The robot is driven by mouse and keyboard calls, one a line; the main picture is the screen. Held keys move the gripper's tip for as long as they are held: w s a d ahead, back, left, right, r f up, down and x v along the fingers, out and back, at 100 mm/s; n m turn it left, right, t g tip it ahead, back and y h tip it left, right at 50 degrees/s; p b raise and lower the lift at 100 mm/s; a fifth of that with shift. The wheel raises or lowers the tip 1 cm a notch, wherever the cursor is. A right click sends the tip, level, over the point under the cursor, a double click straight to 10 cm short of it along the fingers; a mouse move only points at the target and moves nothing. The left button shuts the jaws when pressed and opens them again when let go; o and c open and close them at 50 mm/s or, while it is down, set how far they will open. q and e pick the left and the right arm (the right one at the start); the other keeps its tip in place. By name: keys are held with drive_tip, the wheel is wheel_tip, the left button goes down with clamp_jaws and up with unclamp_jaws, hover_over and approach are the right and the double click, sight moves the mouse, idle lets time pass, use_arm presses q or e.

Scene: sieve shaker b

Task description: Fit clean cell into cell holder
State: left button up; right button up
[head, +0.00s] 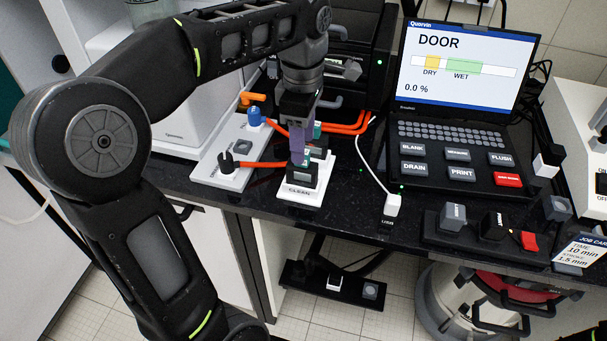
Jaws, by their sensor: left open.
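My left gripper (300,150) reaches down over a white stand (291,193) labelled CLEAN at the front of the dark bench. Its purple fingers are open. Between and below them is a small dark block with teal parts, which seems to be the clean cell (309,173); the fingers partly hide it. I cannot tell whether they touch it. The cell holder is not clearly identifiable; a black instrument (345,52) stands behind, mostly covered by my arm. My right gripper is not in view.
A white plate (215,177) with blue and black fittings and orange tubes lies left of the stand. A console (455,160) on the right has a screen (465,60) reading DOOR and 0.0 %. A white cable and plug (391,206) lie between. Below is a black power strip (300,277).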

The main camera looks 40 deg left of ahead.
sight(302, 168)
use_arm(q)
drive_tip(key=shift+f, duration=1.3)
drive_tip(key=shift+f, duration=2.65)
drive_tip(key=shift+c, duration=0.5)
clamp_jaws()
